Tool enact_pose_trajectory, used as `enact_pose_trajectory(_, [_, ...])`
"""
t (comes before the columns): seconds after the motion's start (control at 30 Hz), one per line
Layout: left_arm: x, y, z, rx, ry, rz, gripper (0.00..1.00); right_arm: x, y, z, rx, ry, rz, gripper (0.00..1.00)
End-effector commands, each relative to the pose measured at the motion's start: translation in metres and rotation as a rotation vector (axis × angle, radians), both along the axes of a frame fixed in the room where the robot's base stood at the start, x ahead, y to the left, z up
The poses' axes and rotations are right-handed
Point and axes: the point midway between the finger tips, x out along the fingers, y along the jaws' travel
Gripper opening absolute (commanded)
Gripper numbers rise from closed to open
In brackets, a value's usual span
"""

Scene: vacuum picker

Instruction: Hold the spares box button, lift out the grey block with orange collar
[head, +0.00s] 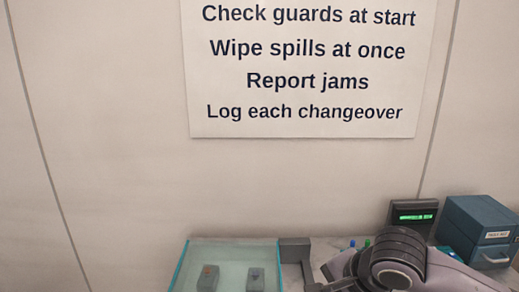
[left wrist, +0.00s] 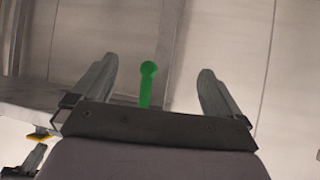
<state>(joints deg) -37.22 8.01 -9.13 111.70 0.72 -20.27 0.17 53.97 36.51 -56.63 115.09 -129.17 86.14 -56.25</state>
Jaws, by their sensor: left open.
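A clear box with teal edges (head: 180,268) stands at the bottom of the head view, cut off by the frame edge. Inside it are two grey blocks. One grey block (head: 207,283) has a small orange spot on top, and the other (head: 255,283) has a small dark spot. I cannot make out a full collar on either. My left gripper (left wrist: 158,82) is open in the left wrist view, with a green round-headed stem (left wrist: 147,85) showing between its fingers. I cannot tell how far off the stem is. My right gripper is not clearly visible. I cannot identify the box button.
A grey bracket-like part (head: 294,250) sits right of the clear box. Blue (head: 352,243) and green (head: 367,243) knobs stand behind my arm. A green-lit display (head: 413,217) and blue labelled cases (head: 480,230) are at right. A printed sign (head: 305,70) hangs on the wall.

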Motion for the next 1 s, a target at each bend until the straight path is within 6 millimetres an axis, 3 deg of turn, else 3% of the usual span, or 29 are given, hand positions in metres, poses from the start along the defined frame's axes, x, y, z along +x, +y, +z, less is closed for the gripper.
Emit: enact_pose_trajectory(1.0, [0.001,-0.002,-0.029,-0.008,0.004,0.0,1.0,0.0,0.0,-0.032,-0.001,0.003,0.0,0.0])
